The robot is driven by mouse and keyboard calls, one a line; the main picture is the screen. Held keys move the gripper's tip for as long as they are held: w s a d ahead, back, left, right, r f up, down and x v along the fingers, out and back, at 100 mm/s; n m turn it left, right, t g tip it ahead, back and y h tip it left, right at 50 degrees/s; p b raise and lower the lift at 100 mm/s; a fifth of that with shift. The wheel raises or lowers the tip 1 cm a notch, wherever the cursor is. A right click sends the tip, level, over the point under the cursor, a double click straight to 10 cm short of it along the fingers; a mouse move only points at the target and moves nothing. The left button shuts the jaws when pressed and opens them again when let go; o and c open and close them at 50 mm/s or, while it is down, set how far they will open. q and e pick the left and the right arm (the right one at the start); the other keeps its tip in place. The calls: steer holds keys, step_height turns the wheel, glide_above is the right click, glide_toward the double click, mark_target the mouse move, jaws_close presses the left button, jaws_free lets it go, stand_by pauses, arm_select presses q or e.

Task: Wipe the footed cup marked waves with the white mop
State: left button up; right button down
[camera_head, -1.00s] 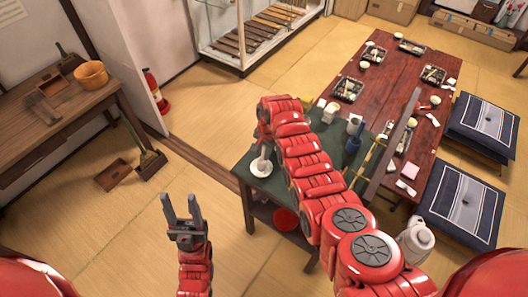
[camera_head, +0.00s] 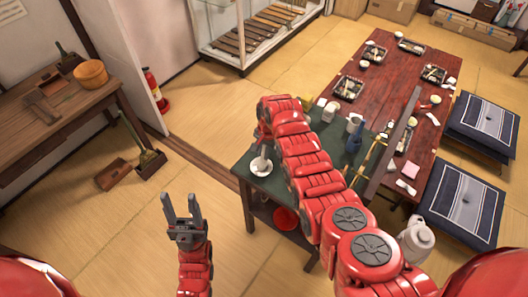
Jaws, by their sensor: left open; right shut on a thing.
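My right gripper (camera_head: 264,138) is shut at the left end of the green-topped table (camera_head: 257,184), pointing down and partly hidden by my own red arm. Right below it is a small white thing with a round, flat lower part, which looks like the white mop (camera_head: 261,167). Whether it touches the tabletop or a cup I cannot tell. Two pale cups (camera_head: 330,111) (camera_head: 354,123) stand at the back of the table, beyond my arm; their marks are too small to read. My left gripper (camera_head: 181,205) is open and empty, over the floor left of the table.
A long dark red table (camera_head: 385,75) with trays is behind at right. A wooden bench (camera_head: 60,130) stands at left. Tatami between is mostly clear.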

steer(key=shift+f+b, duration=0.3)
steer(key=shift+f, duration=0.05)
stand_by(0.5)
steer(key=shift+f+n+b, duration=0.15)
steer(key=shift+n+b, duration=0.15)
steer(key=shift+b, duration=0.05)
steer(key=n+b, duration=0.4)
steer(key=shift+d+f+n, duration=0.1)
steer(key=shift+f+n, duration=0.1)
steer(key=shift+n, duration=0.1)
steer(key=shift+s+r+n+g+b, duration=0.15)
steer(key=shift+n+g+b, duration=0.25)
steer(key=shift+n+b, duration=0.35)
steer(key=shift+r, duration=0.15)
